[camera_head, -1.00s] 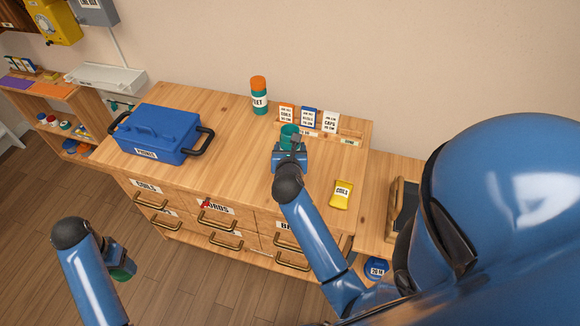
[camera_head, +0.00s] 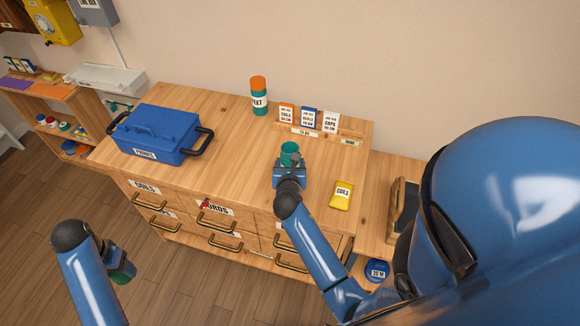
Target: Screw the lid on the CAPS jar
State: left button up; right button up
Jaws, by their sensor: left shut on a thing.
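A small teal jar (camera_head: 290,150) shows over the middle of the wooden counter, its label out of sight. My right gripper (camera_head: 289,168) is shut on it from the near side; whether its base touches the counter I cannot tell. My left gripper (camera_head: 124,270) is low at the left, in front of the drawers and away from the jar. It is shut on a dark green piece (camera_head: 123,274) that looks like a lid, mostly hidden by the gripper. A card marked CAPS (camera_head: 331,120) stands in the rack at the back.
A blue PHONES toolbox (camera_head: 156,134) stands at the counter's left. A green jar with an orange lid (camera_head: 259,96) stands at the back. A yellow COILS pack (camera_head: 342,194) lies right of the jar. The counter between toolbox and jar is clear.

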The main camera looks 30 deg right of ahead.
jog(key=shift+f, duration=0.2)
jog(key=shift+f, duration=0.15)
jog(key=o, duration=1.7)
jog(key=shift+c, duration=0.2)
jog(key=shift+s+a, duration=0.1)
jog(key=v, duration=1.2)
